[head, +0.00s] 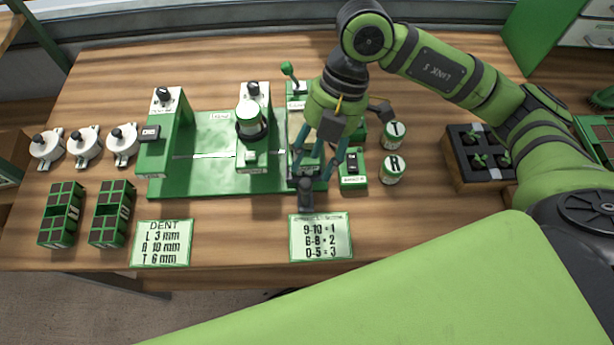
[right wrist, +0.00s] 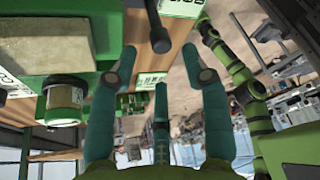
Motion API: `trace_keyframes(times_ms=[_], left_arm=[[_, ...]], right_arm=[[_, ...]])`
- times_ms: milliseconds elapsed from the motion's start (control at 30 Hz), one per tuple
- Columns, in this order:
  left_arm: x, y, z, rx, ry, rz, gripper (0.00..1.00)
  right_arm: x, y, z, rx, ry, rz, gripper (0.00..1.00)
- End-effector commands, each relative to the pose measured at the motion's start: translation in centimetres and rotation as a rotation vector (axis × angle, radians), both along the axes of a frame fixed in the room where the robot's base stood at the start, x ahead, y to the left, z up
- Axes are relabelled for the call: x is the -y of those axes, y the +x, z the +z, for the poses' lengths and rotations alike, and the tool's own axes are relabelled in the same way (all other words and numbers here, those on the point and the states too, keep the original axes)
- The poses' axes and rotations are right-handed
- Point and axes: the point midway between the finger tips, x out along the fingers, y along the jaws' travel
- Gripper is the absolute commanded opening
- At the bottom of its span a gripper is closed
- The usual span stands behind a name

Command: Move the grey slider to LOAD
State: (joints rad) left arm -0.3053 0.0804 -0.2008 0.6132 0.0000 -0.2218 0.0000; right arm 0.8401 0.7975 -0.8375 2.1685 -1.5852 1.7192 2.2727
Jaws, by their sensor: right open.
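No grey slider can be picked out with certainty, and no LOAD mark can be read. In the head view my right gripper (head: 325,168) is over the right end of the green seeder base (head: 215,185), and its arm and fingers cover part of that end. In the right wrist view the open fingers (right wrist: 160,75) point past green parts at the left. The lever with a green knob (head: 287,69) stands behind the gripper. My left gripper is not in view.
A small green switch box (head: 353,180) and two round tins, T (head: 394,140) and R (head: 391,175), stand right of the gripper. A label card (head: 320,238) lies in front. A seedling tray (head: 455,165) is at the right. Bare table lies between tins and tray.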

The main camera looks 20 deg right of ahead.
Motion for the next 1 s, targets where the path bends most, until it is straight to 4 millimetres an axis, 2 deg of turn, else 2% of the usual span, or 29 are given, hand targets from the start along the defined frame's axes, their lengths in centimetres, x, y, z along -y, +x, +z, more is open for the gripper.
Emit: trace_keyframes(times_ms=[133, 300, 467, 667, 700, 767, 800, 833, 1000], left_arm=[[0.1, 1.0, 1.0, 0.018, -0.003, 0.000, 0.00], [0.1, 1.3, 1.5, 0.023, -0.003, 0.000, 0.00], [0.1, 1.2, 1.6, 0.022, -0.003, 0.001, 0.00], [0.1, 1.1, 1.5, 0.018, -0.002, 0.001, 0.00], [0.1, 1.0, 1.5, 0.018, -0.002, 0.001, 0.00], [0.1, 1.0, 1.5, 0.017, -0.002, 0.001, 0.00], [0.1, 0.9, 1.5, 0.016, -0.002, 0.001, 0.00], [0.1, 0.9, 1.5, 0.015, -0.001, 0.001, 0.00], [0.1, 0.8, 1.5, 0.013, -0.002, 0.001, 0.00]], right_arm=[[-0.8, -0.6, -2.0, -0.006, 0.000, 0.002, 0.47], [-1.6, -1.0, -4.0, -0.003, 0.000, 0.001, 0.47], [-1.8, -1.1, -4.8, -0.002, 0.000, 0.002, 0.47], [-1.8, -1.1, -4.9, 0.000, 0.000, 0.002, 0.47], [-1.8, -1.1, -4.9, 0.000, 0.000, 0.002, 0.43], [-1.8, -1.1, -4.9, 0.000, 0.000, 0.002, 0.20], [-1.8, -1.1, -4.9, -0.001, 0.001, 0.002, 0.04], [-1.8, -1.1, -4.9, -0.001, 0.001, 0.002, 0.00], [-1.9, -1.1, -4.9, -0.002, 0.002, 0.004, 0.00]])
